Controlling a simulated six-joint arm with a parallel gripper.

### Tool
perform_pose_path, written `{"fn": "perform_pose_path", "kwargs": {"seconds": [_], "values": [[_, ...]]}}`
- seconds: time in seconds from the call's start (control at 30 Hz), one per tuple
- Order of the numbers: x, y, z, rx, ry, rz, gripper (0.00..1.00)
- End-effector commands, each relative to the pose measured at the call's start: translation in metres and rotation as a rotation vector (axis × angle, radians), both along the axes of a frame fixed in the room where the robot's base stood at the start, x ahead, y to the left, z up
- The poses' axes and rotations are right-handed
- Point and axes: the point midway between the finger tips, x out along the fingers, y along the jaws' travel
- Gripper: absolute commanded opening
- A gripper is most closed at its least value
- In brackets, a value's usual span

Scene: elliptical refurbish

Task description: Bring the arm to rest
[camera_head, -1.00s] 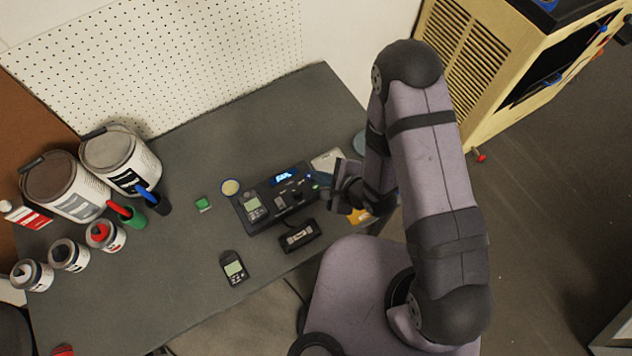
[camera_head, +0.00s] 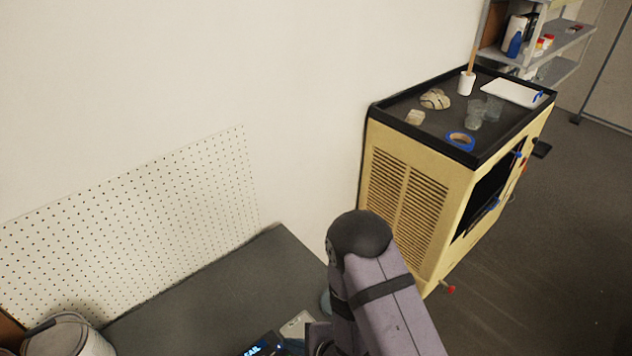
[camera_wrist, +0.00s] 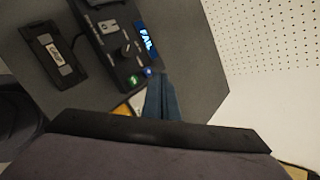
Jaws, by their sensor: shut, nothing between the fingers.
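My gripper (camera_wrist: 160,100) shows in the wrist view with its blue-grey fingers together and nothing between them. It is above the bench, close to the near end of a black test device (camera_wrist: 120,45) whose lit screen reads "FAIL". The fingertips look near the device's green and blue buttons; I cannot tell whether they touch. In the head view only my upper arm shows at the bottom, and the gripper is mostly cut off or hidden there. The device's screen (camera_head: 265,345) is just visible at that view's bottom edge.
A small black unit (camera_wrist: 55,55) with a cable lies beside the device. A pegboard (camera_head: 130,220) stands behind the bench (camera_head: 210,300). A yellow cabinet (camera_head: 415,190) with a black tray top stands right of the bench. A paint can (camera_head: 65,335) is at lower left.

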Motion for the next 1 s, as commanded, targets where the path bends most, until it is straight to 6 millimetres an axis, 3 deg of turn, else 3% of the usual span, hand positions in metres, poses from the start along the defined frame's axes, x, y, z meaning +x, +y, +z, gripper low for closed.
{"fn": "perform_pose_path", "kwargs": {"seconds": [0.17, 0.3, 0.47, 0.7, 0.83, 1.0], "values": [[0.027, -0.03, 0.015, -0.187, -0.099, 0.088, 0.0], [0.047, -0.073, 0.035, -0.418, -0.169, 0.215, 0.0], [0.051, -0.129, 0.067, -0.67, -0.184, 0.407, 0.0], [0.015, -0.2, 0.12, -0.885, -0.109, 0.749, 0.0], [-0.017, -0.223, 0.146, -0.908, -0.07, 0.941, 0.0], [-0.055, -0.235, 0.171, -0.878, -0.049, 1.137, 0.0]]}}
